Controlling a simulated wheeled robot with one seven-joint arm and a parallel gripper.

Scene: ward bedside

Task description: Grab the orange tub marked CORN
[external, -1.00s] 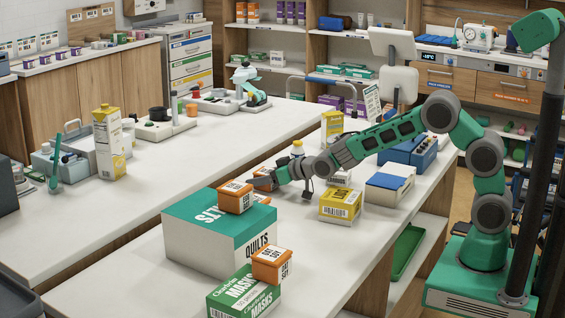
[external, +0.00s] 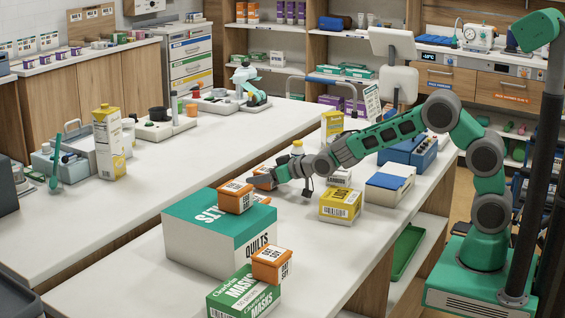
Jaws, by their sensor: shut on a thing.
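My gripper (external: 257,179) is at the far right corner of the large green-topped QUILTS box. It is shut on an orange tub (external: 265,185), which my fingers partly cover. I cannot read the label on this tub, so I cannot tell whether it says CORN. A second orange tub (external: 235,197) sits on top of the QUILTS box, just left of and nearer than my gripper. A third orange tub (external: 271,264) sits on the green MASKS box at the front; its small lettering does not appear to read CORN.
The QUILTS box (external: 213,248) and the MASKS box (external: 243,296) stand on the near white counter. A yellow box (external: 340,204) stands beneath my forearm to the right. A blue-lidded box (external: 390,186) is farther right.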

